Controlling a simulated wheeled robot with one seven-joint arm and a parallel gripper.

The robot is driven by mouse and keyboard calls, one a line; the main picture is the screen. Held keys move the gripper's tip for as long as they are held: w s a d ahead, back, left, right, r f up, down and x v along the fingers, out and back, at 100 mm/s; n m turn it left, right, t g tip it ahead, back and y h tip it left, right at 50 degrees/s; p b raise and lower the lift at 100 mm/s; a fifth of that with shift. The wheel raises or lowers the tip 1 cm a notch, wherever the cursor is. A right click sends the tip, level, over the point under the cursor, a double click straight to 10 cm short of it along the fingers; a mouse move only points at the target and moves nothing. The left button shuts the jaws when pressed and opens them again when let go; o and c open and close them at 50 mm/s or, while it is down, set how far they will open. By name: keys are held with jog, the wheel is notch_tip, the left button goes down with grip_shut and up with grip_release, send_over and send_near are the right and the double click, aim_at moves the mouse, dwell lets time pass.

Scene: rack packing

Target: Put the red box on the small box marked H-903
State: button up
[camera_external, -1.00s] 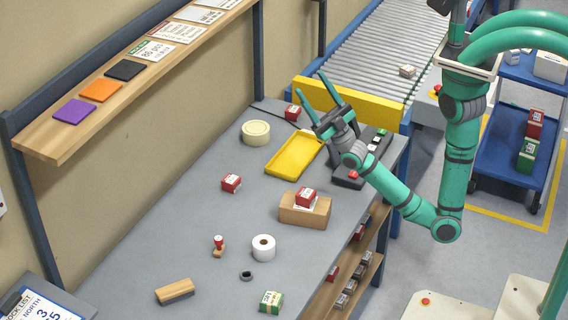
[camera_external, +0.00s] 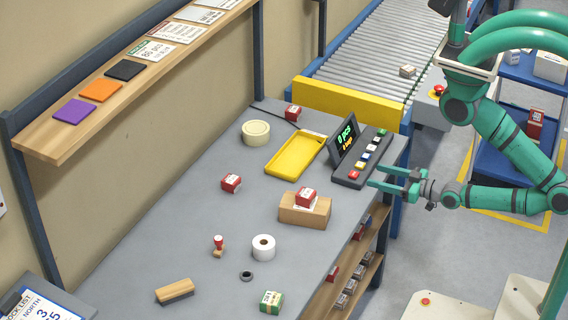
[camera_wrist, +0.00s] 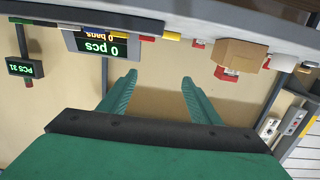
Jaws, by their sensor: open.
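Several small red boxes with white labels are in the external view. One red box (camera_external: 231,183) lies on the grey bench left of centre, and another red box (camera_external: 293,113) sits near its back edge. A third red box (camera_external: 305,196) rests on a brown cardboard box (camera_external: 292,211); this cardboard box also shows upside down in the wrist view (camera_wrist: 243,53). A green box (camera_external: 271,301) with a white label stands at the bench's front. No mark H-903 is legible. My gripper (camera_external: 377,176) is open and empty beside the bench's right edge; its fingers also show in the wrist view (camera_wrist: 159,76).
A yellow tray (camera_external: 279,168) and a button console with a display (camera_external: 344,138) stand at the back right. A tape roll (camera_external: 255,133), a white roll (camera_external: 263,248), a stamp (camera_external: 218,245) and a wooden block (camera_external: 174,291) are on the bench. Its left middle is clear.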

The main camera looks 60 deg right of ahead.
jog(key=s+d+f+g, duration=0.1)
jog(key=s+d+f, duration=0.1)
jog(key=s, duration=0.3)
jog(key=shift+d+f+g, duration=0.2)
jog(key=shift+d+g, duration=0.1)
jog(key=shift+d, duration=0.15)
